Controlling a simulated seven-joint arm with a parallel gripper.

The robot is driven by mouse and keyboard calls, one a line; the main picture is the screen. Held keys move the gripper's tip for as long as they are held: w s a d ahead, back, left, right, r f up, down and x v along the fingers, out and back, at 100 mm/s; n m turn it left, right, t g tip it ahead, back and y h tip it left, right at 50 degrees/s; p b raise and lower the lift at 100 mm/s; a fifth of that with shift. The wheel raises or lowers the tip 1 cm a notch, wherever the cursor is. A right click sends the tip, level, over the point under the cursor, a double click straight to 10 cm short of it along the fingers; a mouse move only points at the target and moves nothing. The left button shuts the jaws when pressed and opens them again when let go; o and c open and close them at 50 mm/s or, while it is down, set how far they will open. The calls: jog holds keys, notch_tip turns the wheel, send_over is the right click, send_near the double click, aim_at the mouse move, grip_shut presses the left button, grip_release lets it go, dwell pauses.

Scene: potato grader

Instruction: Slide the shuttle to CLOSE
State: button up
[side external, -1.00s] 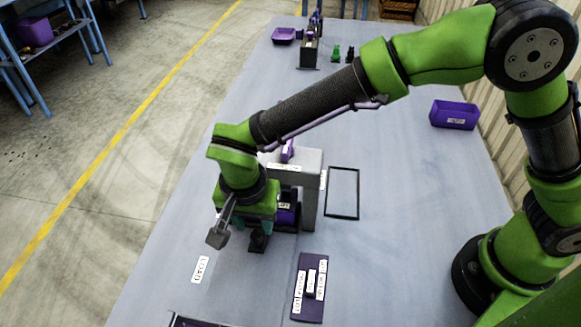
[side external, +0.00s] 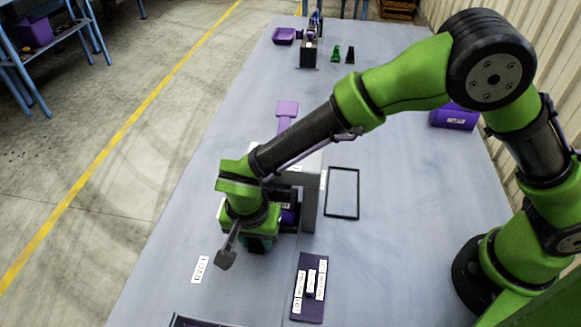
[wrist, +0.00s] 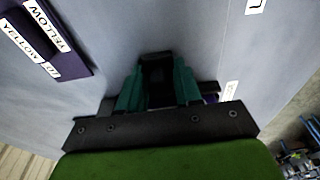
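The grader is a grey block-like housing (side external: 309,190) in the middle of the table, with a dark and purple part (side external: 290,214) low in its opening. A purple paddle (side external: 287,108) sticks out behind it. My gripper (side external: 260,244) is low at the near left of the housing. In the wrist view my teal fingers (wrist: 158,88) stand on both sides of a black handle (wrist: 156,72), with no clear gap beside it. I take this to be the shuttle's handle. The rest of the shuttle and any CLOSE mark are hidden by the gripper and arm.
A LOAD label (side external: 200,269) lies left of a dark purple plate with white labels (side external: 309,288). A black rectangular outline (side external: 342,193) is right of the housing. Purple bins (side external: 454,117) and small green and black pieces (side external: 336,53) stand farther back.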

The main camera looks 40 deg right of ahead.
jog(key=shift+c, duration=0.4)
jog(key=shift+w+d, duration=0.4)
jog(key=o, duration=0.5)
jog(key=shift+o, duration=0.2)
jog(key=shift+r, duration=4)
